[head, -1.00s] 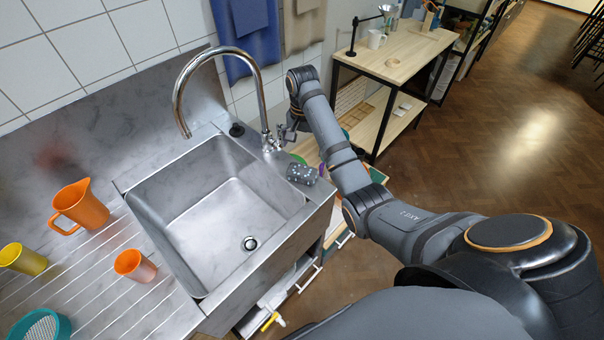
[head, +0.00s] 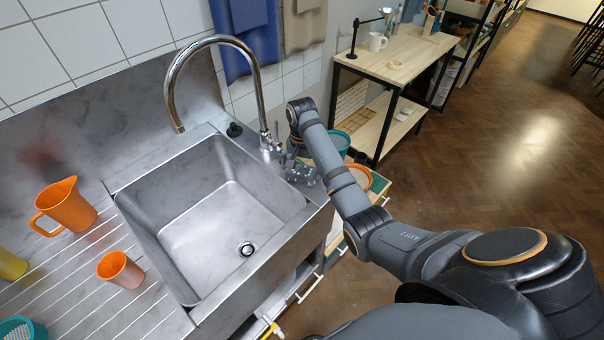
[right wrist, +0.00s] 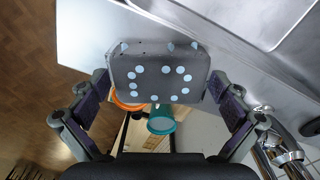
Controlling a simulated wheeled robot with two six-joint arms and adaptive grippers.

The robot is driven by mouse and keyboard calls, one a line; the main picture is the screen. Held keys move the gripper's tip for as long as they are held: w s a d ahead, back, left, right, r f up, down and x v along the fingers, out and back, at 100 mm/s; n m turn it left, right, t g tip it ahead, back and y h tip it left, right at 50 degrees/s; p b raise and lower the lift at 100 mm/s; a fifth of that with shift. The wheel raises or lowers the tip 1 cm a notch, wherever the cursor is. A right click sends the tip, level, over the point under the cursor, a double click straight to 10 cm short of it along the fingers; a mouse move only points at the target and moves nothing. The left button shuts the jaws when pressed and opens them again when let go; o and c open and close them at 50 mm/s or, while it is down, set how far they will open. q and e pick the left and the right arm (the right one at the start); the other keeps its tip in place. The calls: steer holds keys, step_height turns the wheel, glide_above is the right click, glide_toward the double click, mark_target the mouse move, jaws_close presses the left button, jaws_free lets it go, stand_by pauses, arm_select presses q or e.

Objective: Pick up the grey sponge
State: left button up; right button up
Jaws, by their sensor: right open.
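The grey sponge (right wrist: 160,72) is a rounded block with pale blue dots. In the right wrist view it lies on the steel surface between the two fingers of my right gripper (right wrist: 163,88). The fingers are open, one on each side of it; whether either touches it I cannot tell. In the head view my right gripper (head: 302,172) is at the sink's right rim beside the tap, and it largely hides the sponge. My left gripper is not in view.
The tap (head: 262,100) rises close to the left of my right gripper. The empty sink (head: 215,215) is to the left. An orange jug (head: 68,205) and an orange cup (head: 120,269) stand on the drainboard. Orange and teal containers show beyond the counter edge.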

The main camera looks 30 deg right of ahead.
steer(key=shift+c, duration=0.4)
steer(key=c, duration=0.6)
steer(key=shift+o, duration=0.2)
steer(key=shift+r, duration=0.1)
steer(key=shift+r, duration=0.25)
step_height(320, 180, up, 2)
steer(key=shift+r, duration=0.1)
steer(key=s+a+r+p, duration=0.2)
steer(key=s+r+p, duration=0.8)
steer(key=s+p, duration=0.4)
steer(key=shift+p, duration=0.65)
